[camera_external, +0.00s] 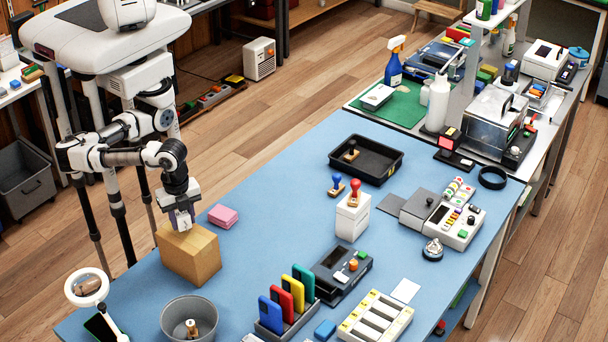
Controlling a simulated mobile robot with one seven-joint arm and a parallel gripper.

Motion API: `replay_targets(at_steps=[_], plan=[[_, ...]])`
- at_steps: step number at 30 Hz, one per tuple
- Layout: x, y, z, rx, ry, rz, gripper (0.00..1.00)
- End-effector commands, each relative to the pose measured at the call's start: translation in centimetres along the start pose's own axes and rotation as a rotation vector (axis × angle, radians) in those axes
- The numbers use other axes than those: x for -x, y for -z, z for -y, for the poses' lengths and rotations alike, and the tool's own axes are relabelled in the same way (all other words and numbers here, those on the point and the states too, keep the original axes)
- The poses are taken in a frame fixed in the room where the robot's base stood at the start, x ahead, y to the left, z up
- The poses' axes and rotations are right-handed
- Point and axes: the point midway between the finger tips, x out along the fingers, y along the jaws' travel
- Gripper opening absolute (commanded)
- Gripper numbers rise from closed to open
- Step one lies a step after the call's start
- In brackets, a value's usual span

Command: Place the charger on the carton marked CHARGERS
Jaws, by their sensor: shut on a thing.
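A plain brown carton (190,258) stands at the left edge of the blue table; no marking can be read on the sides I see. My gripper (181,224) points down over the carton's top, at its rear left part. It is shut on a small pale thing, likely the charger (183,225), mostly hidden between the fingers. The thing's lower end is at or just above the carton's top; I cannot tell whether it touches.
A pink block (223,216) lies right of the carton. A grey bin (189,318) and a ring lamp (87,288) stand in front. A phone rack (285,318), a white stamp box (352,216) and a black tray (366,159) are farther right. The table between is clear.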

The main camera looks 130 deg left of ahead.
Motion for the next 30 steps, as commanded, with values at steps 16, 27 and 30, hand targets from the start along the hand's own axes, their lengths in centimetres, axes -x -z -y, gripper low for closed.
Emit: replay_targets(at_steps=[16, 27, 30], plan=[[-2.24, -0.02, -0.01, 0.0, 0.0, 0.001, 0.12], [-2.19, 0.0, -0.03, 0.0, -0.001, 0.0, 0.58], [-2.1, 0.0, -0.04, 0.0, -0.002, 0.0, 0.58]])
